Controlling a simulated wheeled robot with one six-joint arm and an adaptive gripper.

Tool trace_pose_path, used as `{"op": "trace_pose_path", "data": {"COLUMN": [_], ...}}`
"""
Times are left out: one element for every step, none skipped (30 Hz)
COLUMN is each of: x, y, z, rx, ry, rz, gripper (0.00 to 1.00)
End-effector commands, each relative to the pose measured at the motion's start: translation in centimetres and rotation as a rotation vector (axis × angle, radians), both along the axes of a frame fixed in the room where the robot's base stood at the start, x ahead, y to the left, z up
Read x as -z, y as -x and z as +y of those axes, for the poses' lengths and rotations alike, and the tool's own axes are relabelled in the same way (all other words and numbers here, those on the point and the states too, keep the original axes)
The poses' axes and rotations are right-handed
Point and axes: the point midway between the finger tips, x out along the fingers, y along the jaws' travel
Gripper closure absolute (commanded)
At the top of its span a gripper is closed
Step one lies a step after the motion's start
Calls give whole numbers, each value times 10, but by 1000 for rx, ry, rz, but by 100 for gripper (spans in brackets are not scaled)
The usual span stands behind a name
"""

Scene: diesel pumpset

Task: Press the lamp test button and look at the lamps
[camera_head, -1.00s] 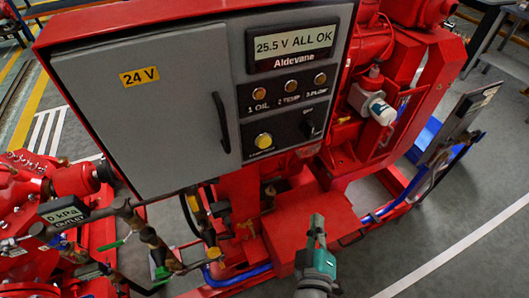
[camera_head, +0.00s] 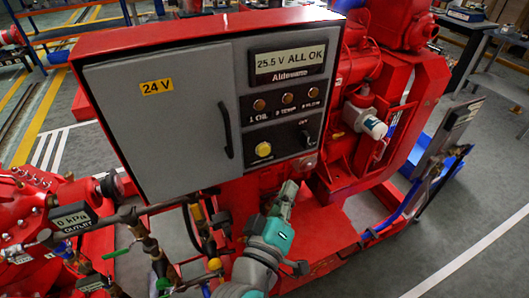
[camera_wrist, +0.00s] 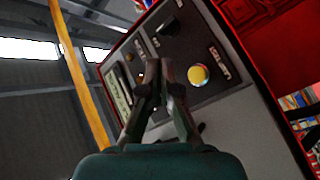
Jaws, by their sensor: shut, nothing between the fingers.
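The yellow lamp test button (camera_head: 263,149) sits low on the control panel's dark lower plate; it also shows in the wrist view (camera_wrist: 198,75). Three small amber-brown lamps, OIL (camera_head: 259,105), TEMP (camera_head: 287,98) and FLOW (camera_head: 314,92), sit in a row above it. They look dull; I cannot tell whether any is lit. The display (camera_head: 289,63) reads "25.5 V ALL OK". My gripper (camera_head: 289,188) is shut and empty, below and right of the button, apart from it. In the wrist view its fingertips (camera_wrist: 163,75) appear left of the button and partly hide the panel.
A black rotary switch (camera_head: 306,135) sits right of the button. The grey cabinet door (camera_head: 155,125) with a black handle (camera_head: 223,125) is at left. Red engine parts (camera_head: 360,75) are at right.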

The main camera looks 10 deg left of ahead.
Motion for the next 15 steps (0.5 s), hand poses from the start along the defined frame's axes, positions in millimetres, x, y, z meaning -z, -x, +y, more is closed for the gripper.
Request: {"op": "trace_pose_path", "data": {"x": [0,0,0,0,0,0,0,0,0,0,0,0,0,0,0], "y": [0,0,0,0,0,-1,-2,-3,-5,-7,-9,-13,-16,-19,-23], "z": [0,0,0,0,0,1,1,2,3,5,6,9,10,13,16], "rx": [0,0,0,0,-1,0,0,0,0,-1,0,0,0,-1,-1], "ry": [0,0,0,0,0,0,0,-1,-1,-1,-1,-1,-1,-1,-1], "rz": [0,0,0,0,1,0,0,0,0,-1,0,0,0,-1,-1], "gripper": [100,100,100,100,100,100,100,100,100,100,100,100,100,100,100]}}
